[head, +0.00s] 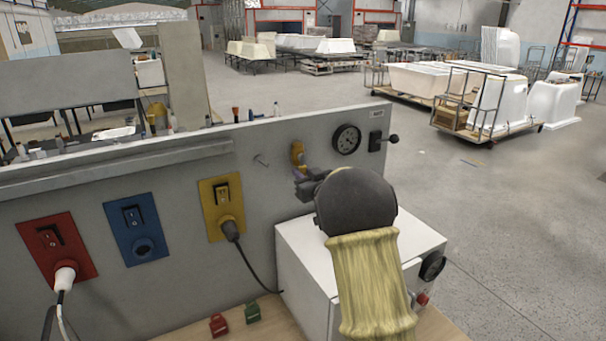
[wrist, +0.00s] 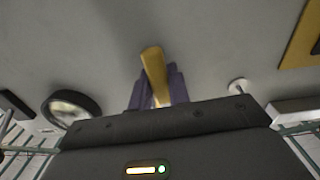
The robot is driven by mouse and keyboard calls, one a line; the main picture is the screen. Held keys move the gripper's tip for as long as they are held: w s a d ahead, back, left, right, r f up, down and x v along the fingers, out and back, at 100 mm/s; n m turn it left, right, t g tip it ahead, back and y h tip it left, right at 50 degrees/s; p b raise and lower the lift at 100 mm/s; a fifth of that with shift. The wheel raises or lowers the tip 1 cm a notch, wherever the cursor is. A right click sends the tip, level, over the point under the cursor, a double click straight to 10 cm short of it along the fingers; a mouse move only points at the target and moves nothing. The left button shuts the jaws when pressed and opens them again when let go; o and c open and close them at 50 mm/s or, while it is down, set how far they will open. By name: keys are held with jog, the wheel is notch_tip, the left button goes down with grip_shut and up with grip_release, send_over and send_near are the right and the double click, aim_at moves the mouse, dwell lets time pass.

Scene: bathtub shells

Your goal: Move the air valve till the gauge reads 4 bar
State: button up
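A yellow valve handle (head: 298,152) sticks out from the grey panel, left of the round black-rimmed gauge (head: 347,139). The gauge's needle is too small to read. In the wrist view the yellow handle (wrist: 153,68) stands between the purple fingers of my gripper (wrist: 158,92), and the gauge (wrist: 70,108) shows at the left. In the head view my gripper (head: 306,183) is just below the handle, partly hidden behind my round wrist. The fingers flank the handle closely, but I cannot tell whether they press on it.
A lever with a black knob (head: 393,139) sits right of the gauge under a small label (head: 376,114). Red (head: 57,248), blue (head: 135,229) and yellow (head: 222,205) socket plates are at the left. A white box (head: 305,250) stands below my arm. Open floor lies to the right.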

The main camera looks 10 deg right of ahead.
grip_shut()
jog(key=b, duration=0.1)
jog(key=n+b, duration=0.1)
jog(key=b, duration=0.1)
jog(key=shift+w+d+f+n, duration=0.15)
jog(key=shift+d+n, duration=0.15)
jog(key=shift+d, duration=0.1)
jog(key=n+b, duration=0.1)
jog(key=d+r+n+b, duration=0.1)
jog(key=n+b, duration=0.1)
jog(key=shift+w+d, duration=0.1)
jog(key=shift+w, duration=0.1)
jog(key=o, duration=0.8)
grip_release()
jog(key=shift+c, duration=0.2)
